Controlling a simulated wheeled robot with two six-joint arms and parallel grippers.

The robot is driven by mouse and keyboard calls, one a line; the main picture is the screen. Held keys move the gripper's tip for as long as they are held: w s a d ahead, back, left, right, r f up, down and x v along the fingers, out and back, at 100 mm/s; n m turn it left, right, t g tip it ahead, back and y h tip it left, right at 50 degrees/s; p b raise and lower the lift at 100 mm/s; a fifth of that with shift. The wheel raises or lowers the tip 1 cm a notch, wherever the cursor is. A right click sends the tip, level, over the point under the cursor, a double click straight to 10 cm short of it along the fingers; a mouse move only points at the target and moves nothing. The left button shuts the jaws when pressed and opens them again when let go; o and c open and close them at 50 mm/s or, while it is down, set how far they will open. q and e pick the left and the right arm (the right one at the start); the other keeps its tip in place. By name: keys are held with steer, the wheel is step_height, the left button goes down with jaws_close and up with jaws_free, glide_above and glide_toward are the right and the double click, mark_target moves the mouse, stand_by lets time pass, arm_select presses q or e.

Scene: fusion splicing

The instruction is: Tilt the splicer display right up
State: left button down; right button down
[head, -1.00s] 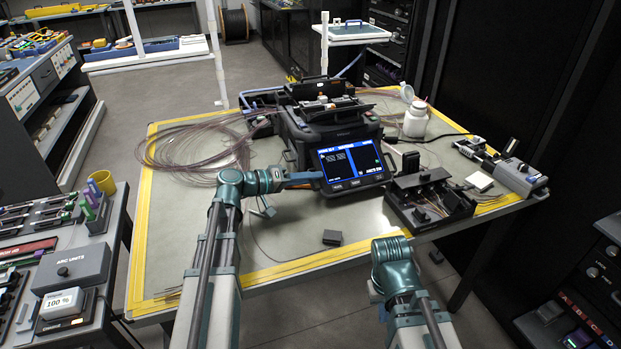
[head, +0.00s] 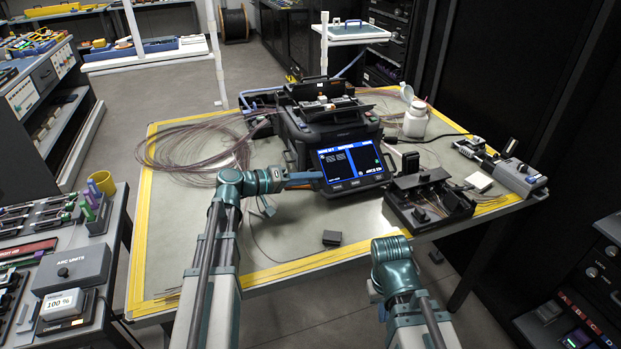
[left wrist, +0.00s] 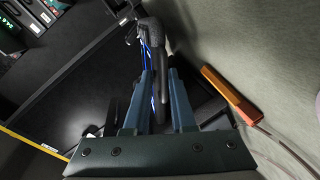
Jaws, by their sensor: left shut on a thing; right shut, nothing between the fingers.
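The splicer (head: 335,128) stands on the grey work mat, its display (head: 352,163) facing me at the front, tilted back, with a lit blue and black screen. My left gripper (head: 316,180) reaches in from the left and is shut on the left edge of the display. In the left wrist view the two blue fingers (left wrist: 163,100) flank the dark display (left wrist: 154,48), seen edge-on with a strip of blue screen. My right arm's wrist stands at the front of the table, apart from the splicer; its fingers are hidden.
A black open tray (head: 428,200) with small parts stands close to the display's right. A white bottle (head: 415,120) is behind it. A small dark block (head: 332,238) lies on the mat in front. Coiled fibre (head: 200,150) lies to the left. The front-left mat is mostly clear.

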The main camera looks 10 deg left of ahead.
arm_select(q)
steer(key=shift+s+d+r+n+g+p, duration=0.1)
steer(key=shift+s+r+n+g+p, duration=0.1)
steer(key=shift+r+n+p, duration=0.4)
steer(key=shift+s+d+r+n+g+p, duration=0.1)
steer(key=shift+s+r+n+g+p, duration=0.1)
steer(key=shift+r+n+p, duration=0.4)
steer(key=shift+s+r+n+h, duration=0.1)
steer(key=shift+r+n+h, duration=0.15)
steer(key=shift+n+h, duration=0.05)
steer(key=c, duration=0.9)
jaws_free()
steer(key=shift+c, duration=0.2)
steer(key=shift+s, duration=0.1)
steer(key=p+v, duration=0.3)
steer(key=v, duration=1)
steer(key=shift+a, duration=0.3)
